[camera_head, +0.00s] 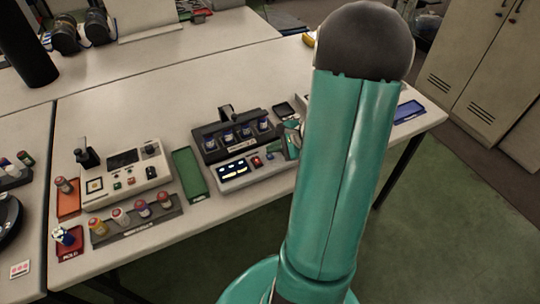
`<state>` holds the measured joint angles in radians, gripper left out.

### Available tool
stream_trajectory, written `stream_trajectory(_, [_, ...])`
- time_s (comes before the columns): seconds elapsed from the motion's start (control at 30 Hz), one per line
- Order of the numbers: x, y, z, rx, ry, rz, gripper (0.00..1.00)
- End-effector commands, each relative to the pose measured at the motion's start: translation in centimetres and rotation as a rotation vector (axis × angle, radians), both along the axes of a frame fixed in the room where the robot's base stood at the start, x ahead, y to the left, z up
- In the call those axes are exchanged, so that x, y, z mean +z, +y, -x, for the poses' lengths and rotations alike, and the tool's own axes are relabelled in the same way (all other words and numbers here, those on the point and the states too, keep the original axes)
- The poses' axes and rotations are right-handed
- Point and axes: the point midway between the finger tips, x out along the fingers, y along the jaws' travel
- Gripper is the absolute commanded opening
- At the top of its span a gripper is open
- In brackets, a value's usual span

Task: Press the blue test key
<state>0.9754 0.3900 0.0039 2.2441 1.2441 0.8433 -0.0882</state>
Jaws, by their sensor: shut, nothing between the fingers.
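A grey-white tester with a lit display (233,171) stands near the front edge of the table, in the middle of the head camera view. On its panel, right of the display, are a red key (256,161) and a small dark blue key (270,156). My gripper (287,149) is small in view, just right of the blue key and low over the tester's right end. It is shut and empty. My large teal arm hides part of it. I cannot tell whether its tip touches the panel.
A dark rack (236,136) with several blue-capped vials stands behind the tester. A green tray (188,173) lies to its left, then another white device (124,174) and a rack of capped vials (137,218). A blue tray (408,111) lies at the table's right end.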

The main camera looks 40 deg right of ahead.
Motion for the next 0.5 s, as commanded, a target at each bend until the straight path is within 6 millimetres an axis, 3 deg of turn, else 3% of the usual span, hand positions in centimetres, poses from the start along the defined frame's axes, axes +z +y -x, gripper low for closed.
stream_trajectory(0.5, [-0.84, 0.02, 0.00, 0.000, 0.000, 0.000, 0.00])
